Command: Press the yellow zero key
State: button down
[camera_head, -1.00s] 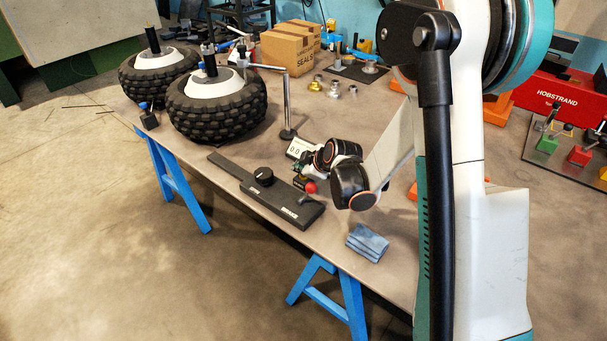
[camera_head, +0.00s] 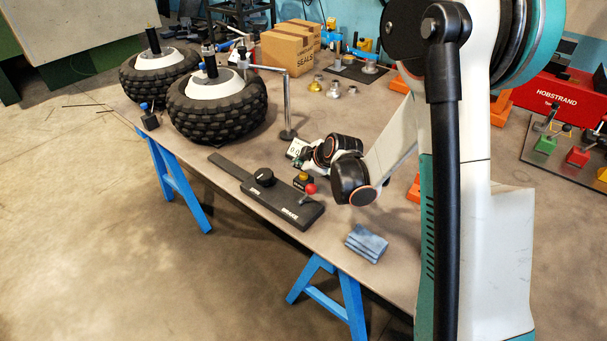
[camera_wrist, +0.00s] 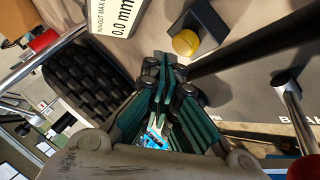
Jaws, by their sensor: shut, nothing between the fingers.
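The yellow zero key (camera_head: 304,175) is a round button on a small dark block on the bench. It also shows in the wrist view (camera_wrist: 186,42), just ahead and to the right of the fingertips. My gripper (camera_wrist: 165,62) is shut and empty, with its teal-sided fingers together. The tips look close to the key but not over it; I cannot tell the height gap. In the head view my gripper (camera_head: 310,156) is small and partly hidden by my wrist, just behind the key. A white display (camera_wrist: 112,12) reads 0.0 mm.
A black fixture (camera_head: 285,205) with a red-knobbed lever (camera_head: 310,189) lies just in front of the key. A metal post (camera_head: 287,110) and a knobbly tyre (camera_head: 215,108) stand to the left. A folded blue cloth (camera_head: 367,243) lies near the bench edge.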

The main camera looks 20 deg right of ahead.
aim_at(301, 177)
jog(key=shift+r+p, duration=1.6)
jog(key=shift+r, duration=0.9)
jog(key=s+r+m+g+h, duration=0.1)
jog(key=s+r+m, duration=0.6)
jog(key=s+r, duration=0.8)
jog(key=s+r+m+h, duration=0.1)
jog(key=s+m, duration=0.4)
jog(key=s, duration=1.3)
jog(key=shift+s+d+m+g+h, duration=0.15)
jog(key=shift+d+m+g+h, duration=0.15)
jog(key=shift+d+g+h, duration=0.1)
